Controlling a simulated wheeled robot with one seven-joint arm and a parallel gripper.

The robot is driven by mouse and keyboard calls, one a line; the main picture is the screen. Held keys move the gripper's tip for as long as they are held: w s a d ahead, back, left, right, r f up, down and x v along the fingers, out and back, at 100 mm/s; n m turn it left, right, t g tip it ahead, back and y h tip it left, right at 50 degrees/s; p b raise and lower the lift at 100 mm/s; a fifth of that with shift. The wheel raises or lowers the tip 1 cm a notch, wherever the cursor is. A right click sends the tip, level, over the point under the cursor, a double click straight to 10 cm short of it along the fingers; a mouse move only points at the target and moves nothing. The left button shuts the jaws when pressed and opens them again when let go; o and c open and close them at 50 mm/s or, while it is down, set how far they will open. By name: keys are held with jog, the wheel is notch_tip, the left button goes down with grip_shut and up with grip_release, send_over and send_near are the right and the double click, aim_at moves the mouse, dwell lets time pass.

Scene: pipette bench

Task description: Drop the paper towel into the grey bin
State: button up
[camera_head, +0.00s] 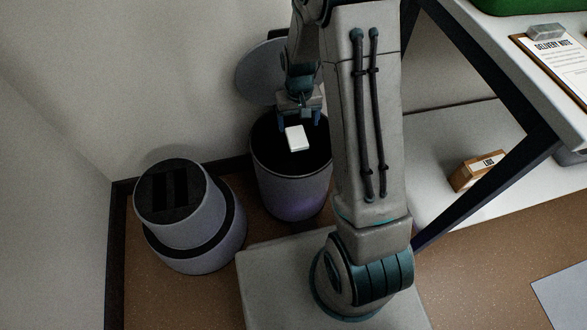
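The paper towel (297,138) shows as a small white folded piece over the dark mouth of the grey bin (291,190). The bin is round and its lid (260,75) is raised against the wall behind. My gripper (300,123) points down over the bin's opening. Its two blue fingers stand apart, wider than the towel, and the towel shows just below and between their tips. I see no finger touching it. I cannot tell how deep the towel is in the bin's mouth.
A second round bin (190,215) with a dark slotted top stands to the left. A bench (490,22) with a clipboard (555,60) is at the upper right. A small brown box (477,171) sits on its lower shelf (440,150). Walls close in behind and left.

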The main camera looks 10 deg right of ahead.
notch_tip(320, 180, up, 14)
jog(key=p, duration=0.5)
jog(key=shift+p, duration=0.3)
jog(key=shift+f, duration=0.15)
jog(key=s+r+t+p, duration=0.1)
jog(key=s+r+p, duration=0.5)
jog(key=r+p, duration=0.4)
jog(key=s+r+t+p, duration=0.1)
jog(key=s+r+p, duration=0.5)
jog(key=r, duration=1.2)
jog(key=s+r+p, duration=0.7)
jog(key=r+p, duration=0.7)
jog(key=shift+r+t, duration=0.25)
jog(key=shift+t, duration=0.15)
